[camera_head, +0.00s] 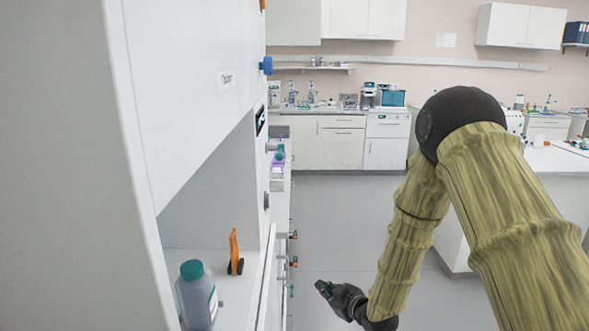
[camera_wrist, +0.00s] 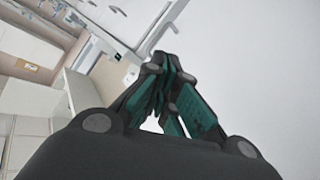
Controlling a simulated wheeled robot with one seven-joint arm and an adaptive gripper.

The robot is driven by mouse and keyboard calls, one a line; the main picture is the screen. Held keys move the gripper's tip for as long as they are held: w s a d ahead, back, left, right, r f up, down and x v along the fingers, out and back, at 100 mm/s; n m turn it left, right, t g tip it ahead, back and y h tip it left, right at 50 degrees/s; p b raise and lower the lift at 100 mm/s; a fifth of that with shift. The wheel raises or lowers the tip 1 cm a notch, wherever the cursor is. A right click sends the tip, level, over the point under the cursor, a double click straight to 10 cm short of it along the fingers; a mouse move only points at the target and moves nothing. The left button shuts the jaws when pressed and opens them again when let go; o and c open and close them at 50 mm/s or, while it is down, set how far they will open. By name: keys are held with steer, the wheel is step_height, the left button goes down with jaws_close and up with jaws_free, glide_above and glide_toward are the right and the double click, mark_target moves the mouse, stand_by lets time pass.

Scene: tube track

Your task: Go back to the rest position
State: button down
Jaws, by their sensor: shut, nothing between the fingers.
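My gripper (camera_head: 325,289) shows low in the head view, right of the white cabinet front and over the grey floor. It also shows in the wrist view (camera_wrist: 160,62), where its dark fingers with green pads meet at the tips. It is shut and holds nothing. My arm, in a yellowish bark-like cover, fills the right side of the head view and bends down to the gripper.
A fume cupboard (camera_head: 190,95) stands close on the left, with a green-capped bottle (camera_head: 197,298) and an orange item (camera_head: 234,252) inside. Benches (camera_head: 340,143) line the back wall. A white bench (camera_head: 555,160) stands at the right. Grey floor (camera_head: 335,215) is clear between.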

steer(key=s+d+f+m+g+h, duration=0.2)
steer(key=s+d+f+m+g, duration=0.15)
steer(key=s+f, duration=0.8)
steer(key=s+d+f+m+g+h, duration=0.25)
steer(key=s+d+f, duration=0.25)
steer(key=s+f, duration=0.6)
steer(key=s+d+f+m+g+h, duration=0.1)
steer(key=s+d+f+m+g, duration=0.1)
steer(key=s, duration=1.1)
steer(key=s+d+f+m+g+h, duration=0.1)
steer(key=s+d+f+m+g, duration=0.1)
steer(key=s, duration=1.2)
steer(key=shift+d+m+g+h, duration=0.35)
steer(key=shift+d+m+g, duration=0.35)
steer(key=shift+g, duration=0.2)
steer(key=shift+s+a, duration=0.1)
steer(key=shift+a, duration=0.05)
